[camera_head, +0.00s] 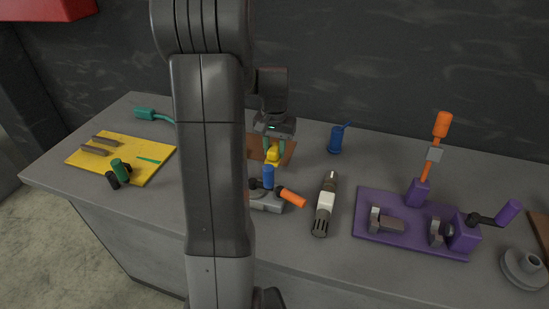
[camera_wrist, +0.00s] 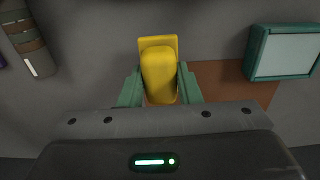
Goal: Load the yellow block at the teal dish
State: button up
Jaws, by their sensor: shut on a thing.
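The yellow block (camera_wrist: 159,72) is between the two green fingers of my gripper (camera_wrist: 160,88), which is shut on it. In the head view the yellow block (camera_head: 273,154) hangs below my gripper (camera_head: 274,147), over or near the brown mat (camera_head: 285,152). I cannot tell the exact gap to the surface. I cannot make out the dish in the head view, where my arm covers part of the bench.
A blue cylinder (camera_head: 268,177) stands near an orange-handled clamp (camera_head: 291,197). A grey-white tool (camera_head: 325,205) lies right of it. A blue cup (camera_head: 335,140) stands behind. A purple fixture (camera_head: 385,242) is at right, a yellow board (camera_head: 137,168) at left.

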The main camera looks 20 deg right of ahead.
aim_at(275, 158)
jog(key=shift+f+p, duration=0.3)
jog(key=shift+f, duration=1.55)
jog(key=shift+f, duration=0.1)
jog(key=shift+f, duration=0.15)
jog(key=o, duration=1)
jog(key=r, duration=0.7)
jog(key=r+b, duration=0.1)
jog(key=r, duration=0.6)
jog(key=shift+w+d, duration=0.1)
jog(key=shift+w, duration=0.1)
jog(key=shift+f, duration=0.1)
